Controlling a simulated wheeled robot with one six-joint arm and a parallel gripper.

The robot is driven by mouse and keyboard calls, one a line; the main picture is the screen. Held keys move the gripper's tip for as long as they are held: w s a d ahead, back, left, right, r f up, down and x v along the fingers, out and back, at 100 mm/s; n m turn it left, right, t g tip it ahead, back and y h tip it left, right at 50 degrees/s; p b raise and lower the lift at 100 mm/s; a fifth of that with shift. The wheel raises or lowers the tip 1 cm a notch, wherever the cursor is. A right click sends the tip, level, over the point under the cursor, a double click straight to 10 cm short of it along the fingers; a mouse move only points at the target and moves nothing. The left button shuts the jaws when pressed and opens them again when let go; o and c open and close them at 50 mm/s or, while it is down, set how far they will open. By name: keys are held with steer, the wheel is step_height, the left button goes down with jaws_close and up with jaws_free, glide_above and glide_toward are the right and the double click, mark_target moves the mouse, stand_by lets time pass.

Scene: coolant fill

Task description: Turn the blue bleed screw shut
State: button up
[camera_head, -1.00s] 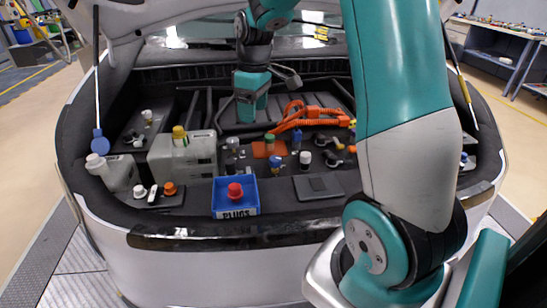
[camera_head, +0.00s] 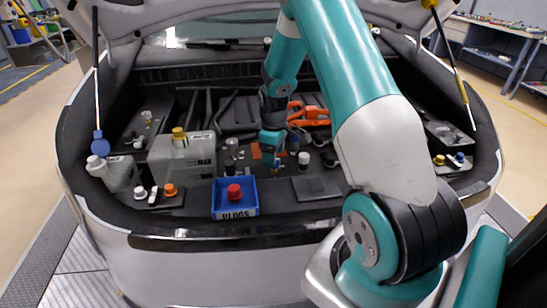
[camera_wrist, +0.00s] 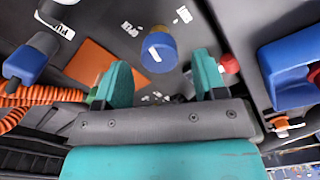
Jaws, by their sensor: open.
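A blue screw cap (camera_wrist: 160,50) with a pale mark and a tan top edge shows in the wrist view, just beyond the gap between my fingertips. My gripper (camera_wrist: 161,70) is open, with one teal finger to each side of the gap and nothing held. The cap looks apart from both fingers. In the head view my gripper (camera_head: 271,150) points down into the engine bay and largely hides the cap. A second blue part (camera_wrist: 25,60) stands farther left in the wrist view.
A blue bin (camera_head: 235,210) with a red plug stands at the bay's front; it also shows in the wrist view (camera_wrist: 290,72). A white-capped part (camera_head: 304,160) stands close right of my gripper. Orange hoses (camera_wrist: 40,95) and an orange plate (camera_wrist: 98,62) lie nearby. A reservoir (camera_head: 182,157) is left.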

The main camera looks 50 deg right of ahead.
steer(key=shift+f, duration=1.15)
steer(key=c, duration=0.9)
steer(key=shift+c, duration=0.2)
